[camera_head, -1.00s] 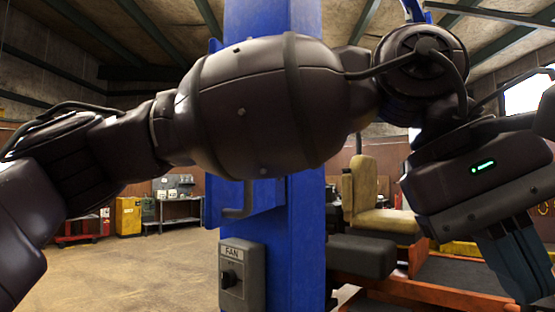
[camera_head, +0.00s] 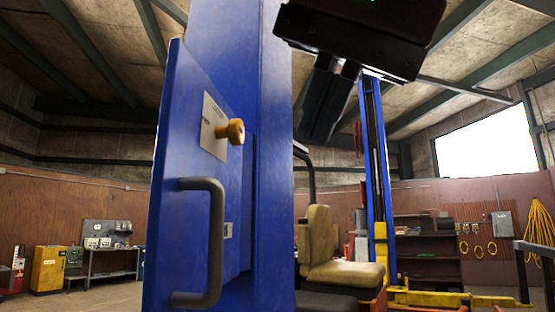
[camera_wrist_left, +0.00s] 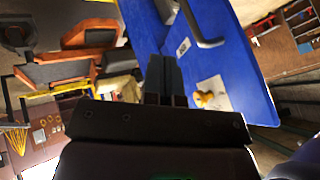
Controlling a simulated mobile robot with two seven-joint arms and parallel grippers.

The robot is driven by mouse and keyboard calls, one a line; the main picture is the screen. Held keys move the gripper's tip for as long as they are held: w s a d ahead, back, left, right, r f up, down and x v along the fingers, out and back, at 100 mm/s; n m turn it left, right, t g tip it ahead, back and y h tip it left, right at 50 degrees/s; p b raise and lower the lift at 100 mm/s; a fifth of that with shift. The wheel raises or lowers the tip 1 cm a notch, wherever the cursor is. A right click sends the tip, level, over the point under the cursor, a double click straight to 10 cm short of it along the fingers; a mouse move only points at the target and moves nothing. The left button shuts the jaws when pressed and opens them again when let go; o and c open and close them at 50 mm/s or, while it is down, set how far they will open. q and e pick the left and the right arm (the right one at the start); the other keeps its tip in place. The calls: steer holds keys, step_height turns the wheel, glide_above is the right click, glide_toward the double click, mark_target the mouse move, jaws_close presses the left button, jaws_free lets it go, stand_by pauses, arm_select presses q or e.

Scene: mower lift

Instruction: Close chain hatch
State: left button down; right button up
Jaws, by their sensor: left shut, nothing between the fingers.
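The chain hatch (camera_head: 170,190) is a blue panel on the blue post (camera_head: 272,200). It stands swung open, out from the post to the left. It carries a dark bar handle (camera_head: 214,240), a yellow knob (camera_head: 236,131) and a pale label. My left gripper (camera_head: 312,135) hangs at the upper right of the post, fingers pointing down, shut and empty, apart from the hatch. In the left wrist view its fingertips (camera_wrist_left: 164,62) show beside the hatch (camera_wrist_left: 240,75), with the knob (camera_wrist_left: 204,98) to their right and the handle (camera_wrist_left: 198,28) above. My right gripper is out of view.
A mower seat (camera_head: 335,245) stands right of the post. A second blue post (camera_head: 374,170) rises behind it. A yellow cabinet (camera_head: 49,270) and a workbench (camera_head: 112,262) stand far left. The floor left of the hatch looks clear.

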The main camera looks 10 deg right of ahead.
arm_select(q)
steer(key=w+a+f, duration=0.5)
steer(key=w+f, duration=0.1)
steer(key=f, duration=0.1)
steer(key=shift+w+a+f, duration=0.2)
steer(key=shift+w+a, duration=0.2)
steer(key=shift+a, duration=0.1)
